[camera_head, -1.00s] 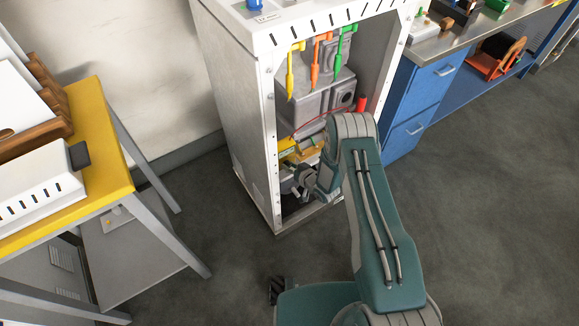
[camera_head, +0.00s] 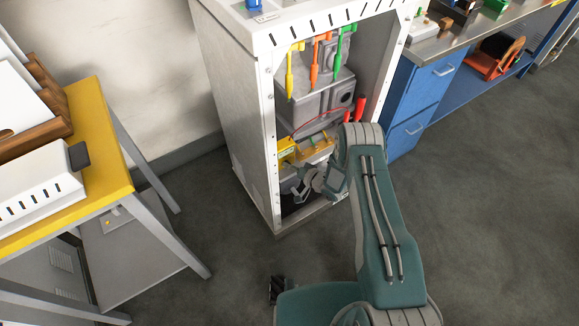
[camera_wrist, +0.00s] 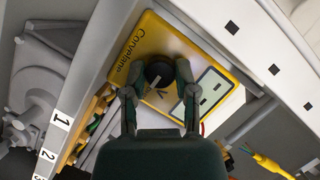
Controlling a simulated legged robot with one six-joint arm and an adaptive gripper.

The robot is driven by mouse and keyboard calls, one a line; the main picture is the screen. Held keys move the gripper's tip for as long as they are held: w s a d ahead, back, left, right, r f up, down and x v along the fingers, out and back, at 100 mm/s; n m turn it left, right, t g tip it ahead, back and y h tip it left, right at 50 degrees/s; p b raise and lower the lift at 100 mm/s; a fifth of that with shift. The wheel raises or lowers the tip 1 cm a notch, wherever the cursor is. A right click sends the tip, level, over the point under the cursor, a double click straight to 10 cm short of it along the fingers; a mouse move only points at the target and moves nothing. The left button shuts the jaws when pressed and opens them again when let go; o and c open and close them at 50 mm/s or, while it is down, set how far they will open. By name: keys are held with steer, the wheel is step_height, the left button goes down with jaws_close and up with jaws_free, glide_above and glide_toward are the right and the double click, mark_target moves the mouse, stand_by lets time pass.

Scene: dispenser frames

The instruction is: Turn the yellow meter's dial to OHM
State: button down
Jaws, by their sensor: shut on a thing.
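Other dial marks are hidden or too small to read. My gripper (camera_wrist: 160,70) has one finger on each side of the dial and is shut on it.
The white cabinet (camera_head: 238,110) has frame posts close around my wrist. Yellow, orange (camera_head: 315,75) and green handles hang above. Red probes (camera_head: 359,108) and a red wire are beside the meter. A yellow-topped table (camera_head: 100,130) stands left, blue drawers (camera_head: 425,90) right.

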steer(key=shift+d+f, duration=0.1)
steer(key=shift+c, duration=2)
jaws_free()
steer(key=shift+w, duration=0.1)
steer(key=v, duration=1.2)
